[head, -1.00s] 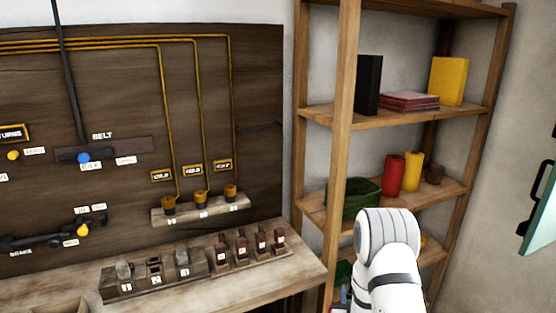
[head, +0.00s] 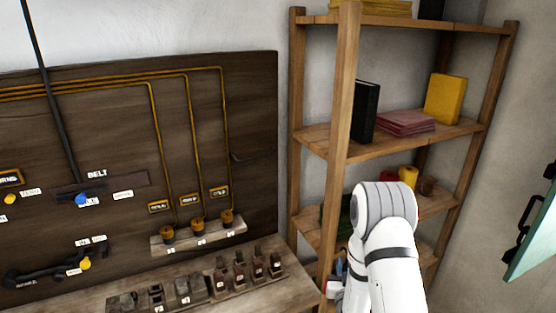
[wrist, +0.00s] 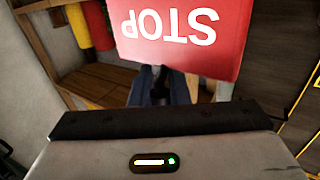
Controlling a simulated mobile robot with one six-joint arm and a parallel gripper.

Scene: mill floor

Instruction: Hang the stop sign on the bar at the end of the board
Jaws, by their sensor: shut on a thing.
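The stop sign (wrist: 185,35) is a red plate with white STOP lettering, upside down at the top of the wrist view. My gripper (wrist: 163,85) is shut on it, at the edge nearer the wrist; the exact grip is partly hidden. In the head view my arm hides most of the gripper and the sign. The board (head: 120,120) is dark wood on the wall at left. A thin dark bar (head: 252,156) sticks out at its right end, with nothing visible hanging on it. The sign is apart from it, lower and to the right.
A wooden shelf unit (head: 345,150) stands right of the board, close behind my arm. It holds a black binder (head: 364,112), a yellow box (head: 445,98) and cylinders. A bench (head: 285,295) with several small blocks lies below the board. A teal panel (head: 535,235) is at far right.

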